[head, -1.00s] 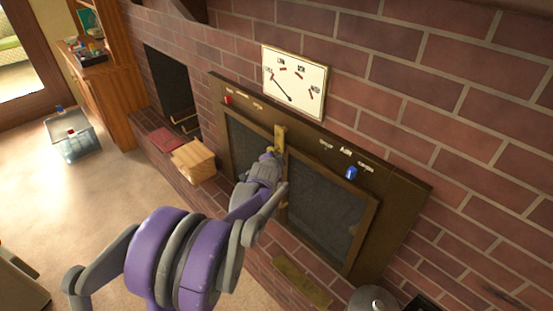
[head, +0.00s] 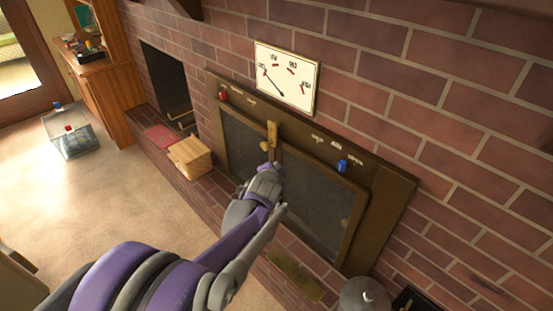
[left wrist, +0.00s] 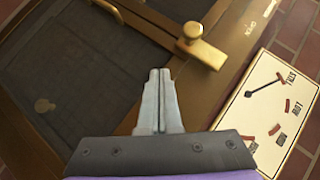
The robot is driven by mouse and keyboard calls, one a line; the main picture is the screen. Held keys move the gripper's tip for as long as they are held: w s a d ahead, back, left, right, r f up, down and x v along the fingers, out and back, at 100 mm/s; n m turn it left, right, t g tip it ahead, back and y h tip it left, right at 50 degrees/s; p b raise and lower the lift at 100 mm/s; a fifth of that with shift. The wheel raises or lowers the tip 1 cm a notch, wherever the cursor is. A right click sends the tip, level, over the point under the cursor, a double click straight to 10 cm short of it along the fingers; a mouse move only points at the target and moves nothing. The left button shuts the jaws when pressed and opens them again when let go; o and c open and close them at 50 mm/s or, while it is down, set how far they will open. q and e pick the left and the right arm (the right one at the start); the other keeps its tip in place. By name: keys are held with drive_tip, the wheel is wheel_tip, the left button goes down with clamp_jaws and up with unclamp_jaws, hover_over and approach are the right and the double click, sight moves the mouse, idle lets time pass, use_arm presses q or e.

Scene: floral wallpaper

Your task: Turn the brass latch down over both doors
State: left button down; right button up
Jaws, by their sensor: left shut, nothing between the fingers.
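The brass latch (head: 272,134) stands upright at the top middle of the dark door frame, with a round knob beside its lower end. In the left wrist view the latch (left wrist: 208,53) shows as a short brass bar pointing toward the dial side. The two dark-paned doors, left (head: 240,150) and right (head: 318,205), look closed. My left gripper (head: 274,166) is just below the latch, in front of the doors. In the left wrist view its fingers (left wrist: 160,74) are together and empty, with a visible gap to the latch. My right gripper is not in view.
A white dial (head: 287,78) hangs above the frame. A red knob (head: 223,96) and a blue knob (head: 342,166) sit on the top rail. A wooden box (head: 189,157) stands on the hearth at left, and a lidded metal pot (head: 364,296) at lower right.

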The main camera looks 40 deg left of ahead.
use_arm(q)
drive_tip(key=shift+s+d+r, duration=0.15)
drive_tip(key=shift+s+d, duration=0.45)
drive_tip(key=shift+s, duration=0.05)
drive_tip(key=shift+s+d+r, duration=0.15)
drive_tip(key=shift+s+d, duration=0.45)
